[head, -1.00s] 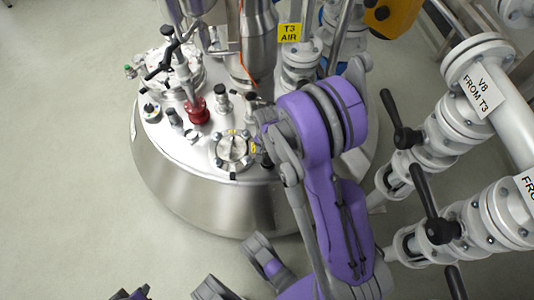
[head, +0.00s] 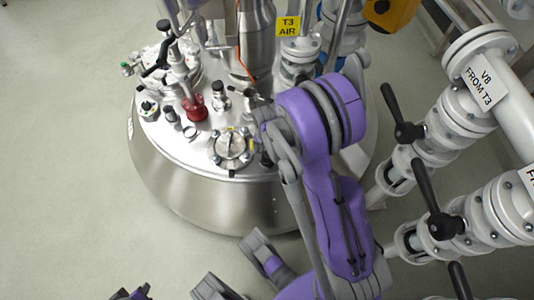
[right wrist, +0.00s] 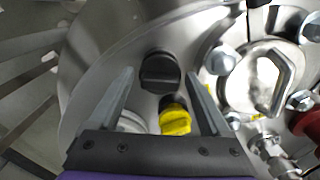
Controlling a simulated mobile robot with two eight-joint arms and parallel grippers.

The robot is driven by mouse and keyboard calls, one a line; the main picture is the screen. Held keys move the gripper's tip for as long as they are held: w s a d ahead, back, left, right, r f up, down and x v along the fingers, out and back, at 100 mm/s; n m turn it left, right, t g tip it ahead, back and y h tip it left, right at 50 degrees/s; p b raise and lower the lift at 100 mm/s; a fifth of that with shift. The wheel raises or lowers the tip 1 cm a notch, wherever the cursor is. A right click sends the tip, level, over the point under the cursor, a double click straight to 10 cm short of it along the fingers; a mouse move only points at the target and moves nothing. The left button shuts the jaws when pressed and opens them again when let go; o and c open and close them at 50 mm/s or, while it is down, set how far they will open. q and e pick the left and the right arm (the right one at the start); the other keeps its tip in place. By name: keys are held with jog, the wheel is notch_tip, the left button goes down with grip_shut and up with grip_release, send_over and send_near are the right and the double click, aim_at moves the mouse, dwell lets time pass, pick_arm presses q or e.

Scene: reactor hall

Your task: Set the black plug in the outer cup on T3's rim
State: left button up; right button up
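T3 (head: 205,205) is a steel vessel with a crowded round lid in the head view. My right gripper (right wrist: 160,74) shows in the right wrist view with its two grey fingers apart. The black plug (right wrist: 160,72), round with a raised bar across its top, lies between the fingertips with gaps on both sides. A yellow plug (right wrist: 175,119) is just nearer, also between the fingers. A pale round fitting (right wrist: 131,122) is partly hidden by the left finger. I cannot tell which cup is the outer one.
A round metal cover (right wrist: 262,78) with bolts stands right of the fingers. A red knob (head: 196,108) and several small fittings crowd the lid. White valve pipes (head: 470,150) with black handles stand on the right. The floor (head: 60,150) at left is clear.

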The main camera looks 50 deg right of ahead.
jog(key=shift+o, duration=1)
notch_tip(320, 180, up, 11)
jog(key=p, duration=0.3)
jog(key=shift+p, duration=0.3)
jog(key=shift+f, duration=0.15)
